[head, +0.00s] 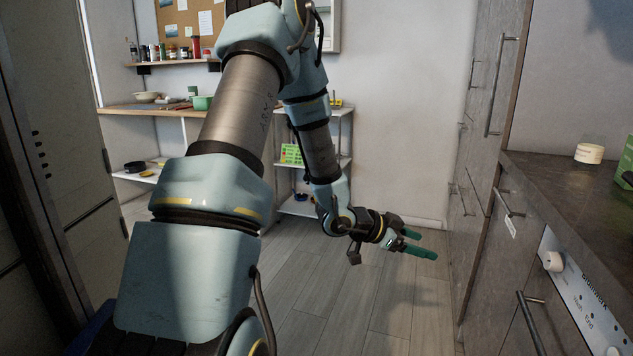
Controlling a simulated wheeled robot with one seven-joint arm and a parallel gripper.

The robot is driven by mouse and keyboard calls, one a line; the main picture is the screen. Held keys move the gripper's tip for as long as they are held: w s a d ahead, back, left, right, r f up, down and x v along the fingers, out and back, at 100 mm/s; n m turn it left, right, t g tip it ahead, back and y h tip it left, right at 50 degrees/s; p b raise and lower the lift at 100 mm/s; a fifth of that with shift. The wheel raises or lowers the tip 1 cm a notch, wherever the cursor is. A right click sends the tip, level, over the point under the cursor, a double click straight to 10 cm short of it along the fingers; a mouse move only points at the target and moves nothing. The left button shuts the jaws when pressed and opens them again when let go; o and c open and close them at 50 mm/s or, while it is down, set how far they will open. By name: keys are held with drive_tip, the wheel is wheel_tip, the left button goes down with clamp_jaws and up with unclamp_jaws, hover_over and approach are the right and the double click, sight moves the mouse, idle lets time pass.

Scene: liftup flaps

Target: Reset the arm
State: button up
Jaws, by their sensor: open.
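My gripper (424,244) is in the middle of the head view, at the end of my light blue and grey arm. Its two green fingers point to the right and are apart, with nothing between them. It hangs in the air above the wooden floor (375,315), left of the grey cabinets. My arm comes up from the lower left, bends near the top and reaches down to the gripper. The arm hides part of the shelves behind it.
Grey cabinets (486,160) with bar handles and a dark counter (570,185) stand on the right. A white-lidded jar (589,153) is on the counter. An appliance panel with knobs (585,305) is below it. Shelves (160,108) stand at the back left. Floor between is clear.

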drive_tip(key=w+a+r+n+t+y, duration=0.15)
drive_tip(key=a+n+y, duration=0.25)
drive_tip(key=a, duration=0.5)
drive_tip(key=w+a+f+n+t+y, duration=0.1)
drive_tip(key=w+a+n+t+y, duration=0.2)
drive_tip(key=a, duration=0.7)
drive_tip(key=s+a+r+n+g+y, duration=0.2)
drive_tip(key=s+a+n+y, duration=0.15)
drive_tip(key=s+a, duration=0.3)
drive_tip(key=s+a+r+n+g+y, duration=0.2)
drive_tip(key=s+a+n+g, duration=0.1)
drive_tip(key=s+a+n, duration=0.3)
wheel_tip(320, 180, up, 16)
drive_tip(key=s+p, duration=0.2)
drive_tip(key=p, duration=1.4)
drive_tip(key=shift+s+r+m, duration=0.2)
drive_tip(key=shift+s+m, duration=0.05)
drive_tip(key=shift+m, duration=0.2)
drive_tip(key=shift+g, duration=0.25)
